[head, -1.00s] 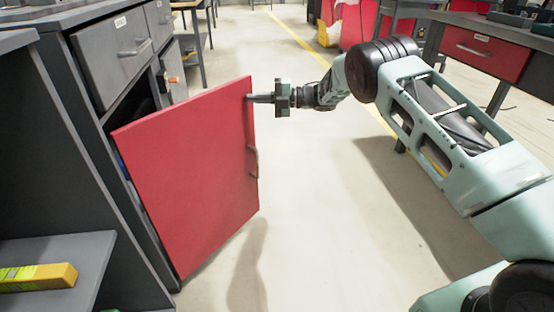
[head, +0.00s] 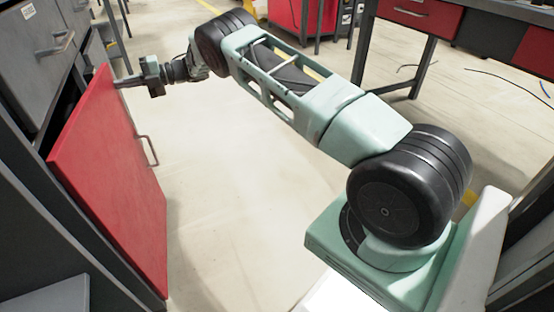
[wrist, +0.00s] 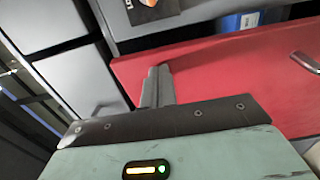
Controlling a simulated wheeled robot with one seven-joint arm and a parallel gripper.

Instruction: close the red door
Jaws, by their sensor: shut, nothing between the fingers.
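The red door (head: 115,185) hangs on the grey cabinet at the left of the head view. It stands partly open, with a dark gap along its upper left edge. Its handle (head: 149,150) is on the outer face near the free edge. My gripper (head: 119,83) is shut and empty, its fingertips at the door's upper free corner, seemingly against it. In the wrist view the shut fingers (wrist: 157,85) reach to the near edge of the red door (wrist: 215,75), and part of the handle (wrist: 306,62) shows at the right.
A grey drawer (head: 42,48) sits above the door opening. In the wrist view a blue item (wrist: 240,21) shows inside the cabinet. A workbench with a red drawer (head: 405,12) stands at the back right. The floor (head: 240,190) before the door is clear.

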